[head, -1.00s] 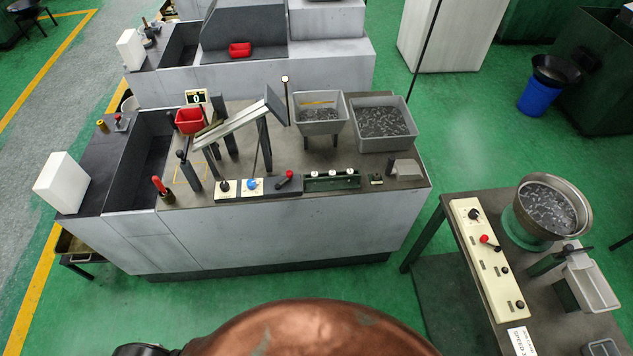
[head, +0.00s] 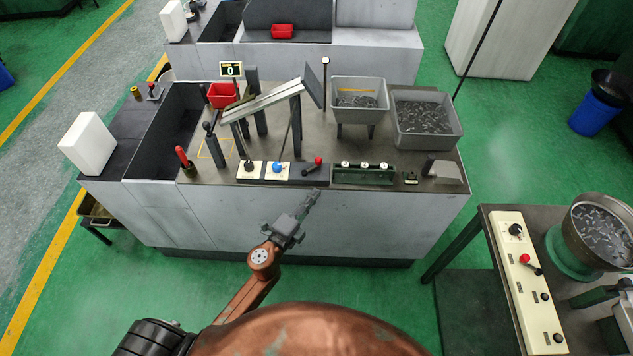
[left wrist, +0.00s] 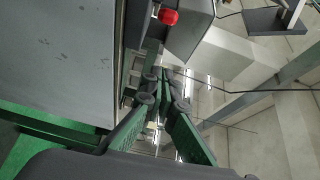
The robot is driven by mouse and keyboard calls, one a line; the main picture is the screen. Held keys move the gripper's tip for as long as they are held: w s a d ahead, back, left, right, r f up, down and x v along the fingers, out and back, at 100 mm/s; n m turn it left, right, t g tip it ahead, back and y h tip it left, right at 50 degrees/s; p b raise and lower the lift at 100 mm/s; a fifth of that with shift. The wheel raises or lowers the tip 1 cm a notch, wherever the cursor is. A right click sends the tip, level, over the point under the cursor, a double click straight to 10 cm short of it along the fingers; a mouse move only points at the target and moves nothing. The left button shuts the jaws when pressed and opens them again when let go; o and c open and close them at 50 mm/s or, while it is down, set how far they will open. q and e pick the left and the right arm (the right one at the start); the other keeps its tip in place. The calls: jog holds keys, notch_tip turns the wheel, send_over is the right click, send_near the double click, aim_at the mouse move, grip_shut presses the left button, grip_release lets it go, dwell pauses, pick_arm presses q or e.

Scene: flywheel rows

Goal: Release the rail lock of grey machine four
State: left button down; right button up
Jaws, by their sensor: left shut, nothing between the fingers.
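The grey machine (head: 310,220) stands ahead, with a sloping rail (head: 265,102) over its top. Along its front edge a lever with a red knob (head: 318,160) sits on a dark plate, right of a blue knob (head: 277,167) and a black knob (head: 249,166). No label shows which control is the rail lock. My left gripper (head: 311,197) is shut and empty, in front of the machine, a little below the red-knobbed lever in the picture. In the left wrist view the red knob (left wrist: 168,16) is beyond the shut fingertips (left wrist: 166,76), apart from them. My right gripper is not in view.
A red upright handle (head: 183,157) and a dark post (head: 211,145) stand left on the front edge. A green bar (head: 362,176) with white knobs lies right. Grey bins (head: 426,145) hold small parts. A side table (head: 500,285) stands right. Green floor is clear between.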

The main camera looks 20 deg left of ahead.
aim_at(320, 176)
pick_arm(q)
jog(key=x, duration=0.9)
jog(key=shift+w, duration=0.4)
jog(key=a, duration=0.1)
jog(key=w+a, duration=0.1)
jog(key=a, duration=0.1)
jog(key=shift+w+f, duration=0.15)
jog(key=shift+w+a+b, duration=0.2)
jog(key=shift+a+b, duration=0.1)
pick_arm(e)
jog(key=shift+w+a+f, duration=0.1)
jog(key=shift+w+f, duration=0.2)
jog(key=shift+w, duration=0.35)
pick_arm(q)
jog(key=shift+y, duration=0.3)
